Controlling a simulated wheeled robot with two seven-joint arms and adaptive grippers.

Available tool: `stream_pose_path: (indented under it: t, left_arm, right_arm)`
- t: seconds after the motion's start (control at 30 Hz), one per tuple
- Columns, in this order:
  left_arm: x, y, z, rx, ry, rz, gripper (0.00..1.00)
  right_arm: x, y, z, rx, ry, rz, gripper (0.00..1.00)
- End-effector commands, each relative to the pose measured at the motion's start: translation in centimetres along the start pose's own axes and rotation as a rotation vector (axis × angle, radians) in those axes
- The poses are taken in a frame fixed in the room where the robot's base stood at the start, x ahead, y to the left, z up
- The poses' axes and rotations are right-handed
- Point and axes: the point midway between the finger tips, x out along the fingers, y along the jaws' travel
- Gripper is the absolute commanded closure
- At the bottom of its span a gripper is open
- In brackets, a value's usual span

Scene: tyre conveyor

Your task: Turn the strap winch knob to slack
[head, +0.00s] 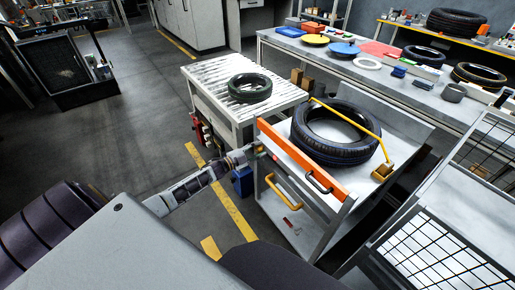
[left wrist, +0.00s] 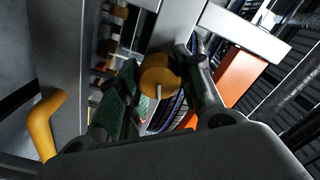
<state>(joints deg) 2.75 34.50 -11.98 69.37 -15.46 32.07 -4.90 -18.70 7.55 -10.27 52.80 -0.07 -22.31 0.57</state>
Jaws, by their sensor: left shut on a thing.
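The winch knob (left wrist: 158,78) is a round orange-yellow piece with a pale mark on its face, in the middle of the left wrist view. My left gripper (left wrist: 162,88) is shut on it, one finger on each side. In the head view my left gripper (head: 248,156) reaches the left end of the cart's orange bar, where the knob is too small to make out clearly. A yellow strap (head: 350,118) runs over a large black tyre (head: 335,133) to a yellow-brown block at the right. My right gripper is not in view.
The grey cart (head: 335,215) has an orange bar (head: 300,160), a yellow handle (head: 283,192) and a black handle (head: 319,182). A roller conveyor (head: 215,88) with a smaller tyre (head: 250,88) stands behind. Mesh panels stand at the right. Open floor lies to the left.

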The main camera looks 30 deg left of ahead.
Motion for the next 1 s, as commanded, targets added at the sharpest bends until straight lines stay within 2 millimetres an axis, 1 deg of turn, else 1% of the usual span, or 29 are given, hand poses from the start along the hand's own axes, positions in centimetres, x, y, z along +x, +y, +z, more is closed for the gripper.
stream_pose_path:
  t: [0.03,0.2,0.6,1.0]
  left_arm:
    - [-0.1,-0.3,0.1,-0.043,-0.005,0.0,0.88]
    - [0.0,-0.3,0.1,-0.205,-0.004,-0.001,0.88]
    - [-0.1,-0.4,0.2,-0.584,-0.004,-0.001,0.88]
    - [-0.1,-0.4,0.3,-0.945,-0.004,-0.001,0.88]
  right_arm:
    - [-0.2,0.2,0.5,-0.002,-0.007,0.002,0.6]
    - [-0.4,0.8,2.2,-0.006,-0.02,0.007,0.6]
    - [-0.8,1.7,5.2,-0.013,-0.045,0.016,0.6]
    - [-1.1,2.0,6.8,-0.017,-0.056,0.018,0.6]
